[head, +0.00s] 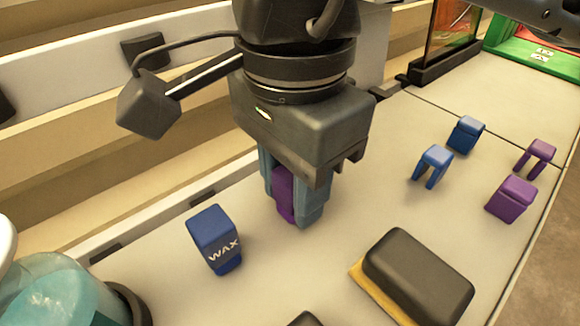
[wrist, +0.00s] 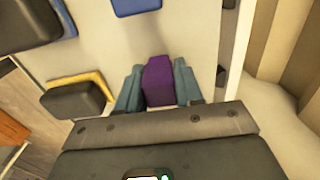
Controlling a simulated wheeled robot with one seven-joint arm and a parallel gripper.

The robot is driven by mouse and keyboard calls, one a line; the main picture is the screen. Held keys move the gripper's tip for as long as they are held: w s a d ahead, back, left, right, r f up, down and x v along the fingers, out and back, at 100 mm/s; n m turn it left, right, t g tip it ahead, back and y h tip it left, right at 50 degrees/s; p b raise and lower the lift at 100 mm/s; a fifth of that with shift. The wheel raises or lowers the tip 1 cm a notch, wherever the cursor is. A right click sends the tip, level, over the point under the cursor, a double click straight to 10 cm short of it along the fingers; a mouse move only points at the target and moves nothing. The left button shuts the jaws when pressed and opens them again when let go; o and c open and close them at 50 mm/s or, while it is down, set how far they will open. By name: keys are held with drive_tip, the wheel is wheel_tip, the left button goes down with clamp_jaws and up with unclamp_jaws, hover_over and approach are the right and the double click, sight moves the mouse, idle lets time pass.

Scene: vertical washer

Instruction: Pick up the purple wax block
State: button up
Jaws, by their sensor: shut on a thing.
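A purple block (head: 284,192) is between the fingers of my gripper (head: 296,203) in the head view. The fingers are blue-grey and close on it from both sides. In the wrist view the purple block (wrist: 158,82) sits between the two fingertips (wrist: 158,92). Its far end sticks out past them. I cannot tell whether it touches the table. Any lettering on it is hidden. A blue block marked WAX (head: 214,240) stands left of my gripper on the light table.
A black and yellow sponge-like block (head: 418,277) lies to the right front. Blue pieces (head: 466,134) and purple pieces (head: 511,199) stand farther right. A jar with teal contents (head: 60,295) is at the lower left. A pale ledge runs behind the gripper.

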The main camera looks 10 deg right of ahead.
drive_tip(key=c, duration=0.4)
drive_tip(key=shift+r, duration=0.45)
drive_tip(key=r, duration=0.1)
drive_tip(key=r+b, duration=0.1)
drive_tip(key=r, duration=0.1)
drive_tip(key=shift+w+d+r+b, duration=0.15)
drive_tip(key=shift+d+r+b, duration=0.05)
drive_tip(key=shift+d+b, duration=0.15)
drive_tip(key=w+d+r+b, duration=0.2)
drive_tip(key=d+r, duration=0.4)
drive_tip(key=d, duration=0.4)
drive_tip(key=shift+d+r, duration=0.35)
drive_tip(key=shift+r, duration=0.05)
